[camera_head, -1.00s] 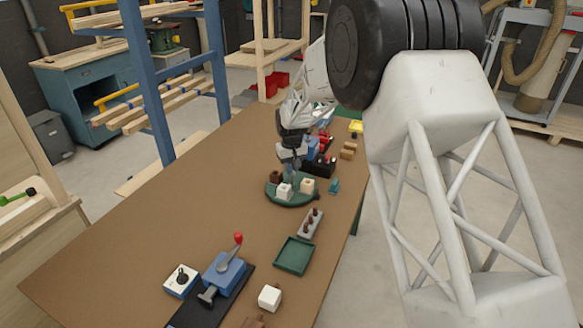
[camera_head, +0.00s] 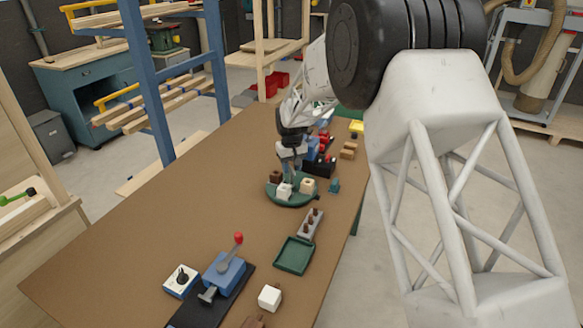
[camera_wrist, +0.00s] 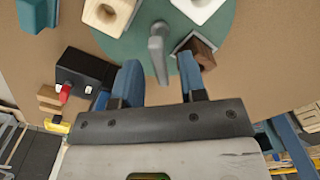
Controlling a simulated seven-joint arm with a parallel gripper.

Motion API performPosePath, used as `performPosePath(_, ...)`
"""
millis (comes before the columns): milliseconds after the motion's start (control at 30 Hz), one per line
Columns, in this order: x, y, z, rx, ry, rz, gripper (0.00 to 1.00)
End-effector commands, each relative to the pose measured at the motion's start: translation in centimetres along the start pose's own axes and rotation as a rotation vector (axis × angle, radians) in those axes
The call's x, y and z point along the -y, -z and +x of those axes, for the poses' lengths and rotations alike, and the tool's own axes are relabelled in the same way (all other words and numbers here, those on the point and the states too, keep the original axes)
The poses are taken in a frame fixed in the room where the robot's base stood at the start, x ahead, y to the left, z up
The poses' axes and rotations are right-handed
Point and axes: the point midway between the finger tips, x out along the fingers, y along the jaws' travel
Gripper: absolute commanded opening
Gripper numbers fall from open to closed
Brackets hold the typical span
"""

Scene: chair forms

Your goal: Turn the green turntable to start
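The green turntable (camera_head: 292,202) is a round disc on the brown table. It carries a white block (camera_head: 284,190), a light wooden block (camera_head: 307,185) and a dark brown block (camera_head: 276,177). In the wrist view the disc (camera_wrist: 128,50) shows a grey upright handle (camera_wrist: 156,45) among these blocks. My gripper (camera_wrist: 160,80) is open, its two blue fingers apart, with the end of the handle showing in the gap between them. No finger clearly touches the handle. In the head view my gripper (camera_head: 291,172) is over the turntable, its fingers small and partly hidden.
A teal piece (camera_head: 334,186) lies right of the disc. A black box with red parts (camera_head: 320,165) stands behind it. A grey rack with pegs (camera_head: 310,222), a green tray (camera_head: 294,255), a white cube (camera_head: 269,297) and a blue lever device (camera_head: 224,272) are nearer. The table's left side is clear.

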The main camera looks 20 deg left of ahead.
Motion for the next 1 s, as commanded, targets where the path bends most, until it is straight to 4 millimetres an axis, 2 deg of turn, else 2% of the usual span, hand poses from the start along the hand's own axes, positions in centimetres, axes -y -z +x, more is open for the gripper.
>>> performPosePath(600,0.0,0.0,-6.7,-0.001,0.000,0.000,0.38)
performPosePath(1000,0.0,0.0,-7.4,0.000,0.000,0.000,0.38)
